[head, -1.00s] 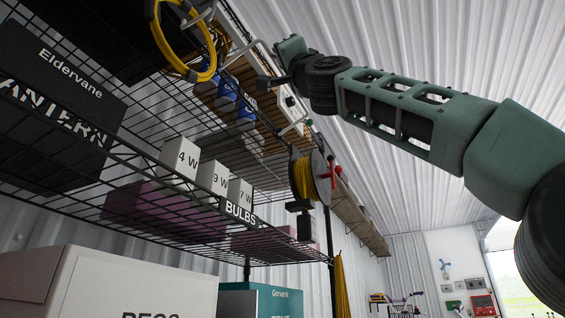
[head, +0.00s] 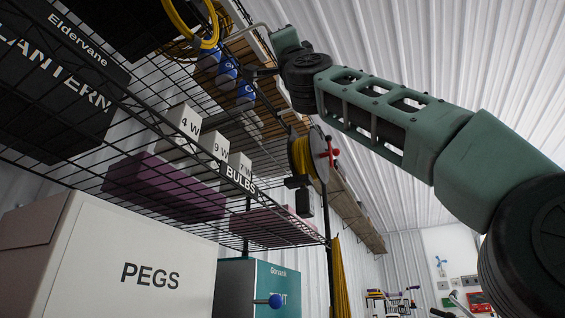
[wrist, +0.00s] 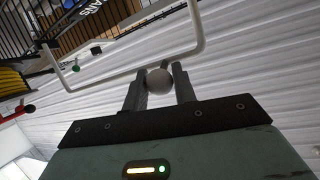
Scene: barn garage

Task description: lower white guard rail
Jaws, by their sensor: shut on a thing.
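The white guard rail (wrist: 105,81) is a thin U-shaped bar crossing the upper part of the wrist view, with an arm rising at each end. A pale round knob (wrist: 158,81) sits at the middle of its cross bar. My gripper (wrist: 160,77) is shut on this knob, one dark finger on each side. In the head view a short white stretch of the rail (head: 245,32) shows by the upper shelf, beside my gripper (head: 257,71). Most of the rail is hidden there by my wrist and the shelf.
Wire shelving on the left holds a black lantern box (head: 55,85), white bulb boxes (head: 240,166) and blue-labelled cans (head: 226,72). A cable reel (head: 303,157) with a red handle hangs on the right of the shelving. A PEGS box (head: 130,270) stands below. Open space lies right of the shelving.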

